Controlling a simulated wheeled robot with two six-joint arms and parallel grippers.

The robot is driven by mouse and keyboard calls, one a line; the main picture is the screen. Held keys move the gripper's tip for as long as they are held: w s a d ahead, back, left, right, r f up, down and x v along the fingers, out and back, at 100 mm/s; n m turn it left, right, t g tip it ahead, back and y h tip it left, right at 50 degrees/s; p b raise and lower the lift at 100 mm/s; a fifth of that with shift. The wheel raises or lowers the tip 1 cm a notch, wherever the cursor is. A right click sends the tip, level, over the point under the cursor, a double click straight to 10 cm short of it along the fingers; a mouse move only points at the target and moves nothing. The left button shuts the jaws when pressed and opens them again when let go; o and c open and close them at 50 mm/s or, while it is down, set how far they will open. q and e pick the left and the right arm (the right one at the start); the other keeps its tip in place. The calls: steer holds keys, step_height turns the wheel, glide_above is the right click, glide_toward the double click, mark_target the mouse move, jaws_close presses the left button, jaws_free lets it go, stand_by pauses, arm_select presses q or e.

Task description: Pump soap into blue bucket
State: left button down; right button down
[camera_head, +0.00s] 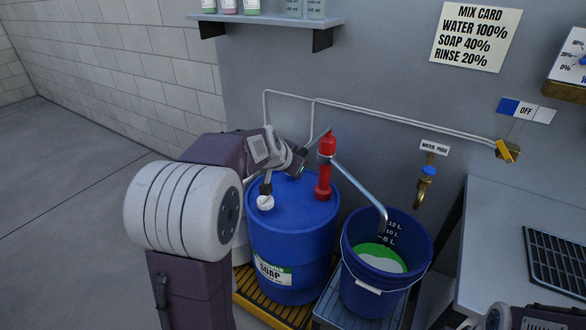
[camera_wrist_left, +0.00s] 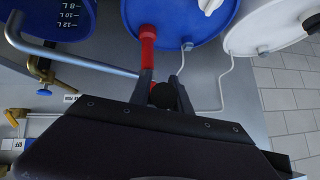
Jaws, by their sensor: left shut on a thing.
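The blue drum labelled SOAP (camera_head: 293,235) stands on a slatted yellow pallet. A red hand pump (camera_head: 325,170) rises from its lid, and its grey spout (camera_head: 362,183) reaches over the blue bucket. The blue bucket (camera_head: 362,298) stands to the drum's right, with green and white contents and litre marks inside. My left gripper (camera_head: 304,152) is beside the pump's upper part. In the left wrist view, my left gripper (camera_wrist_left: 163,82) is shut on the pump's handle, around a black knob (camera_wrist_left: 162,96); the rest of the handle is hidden. My right gripper is out of view.
A brass water tap (camera_head: 425,186) with a blue knob is on the wall right of the bucket. A counter with a black grate (camera_head: 556,262) lies at right. A white drum (camera_wrist_left: 270,25) stands beside the blue one. A mix card (camera_head: 476,36) reads "SOAP 40%".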

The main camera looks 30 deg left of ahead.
arm_select(q)
steer(key=shift+r, duration=0.1)
steer(key=c, duration=1.2)
jaws_free()
steer(key=shift+w, duration=0.1)
steer(key=v, duration=0.9)
steer(key=shift+p, duration=0.45)
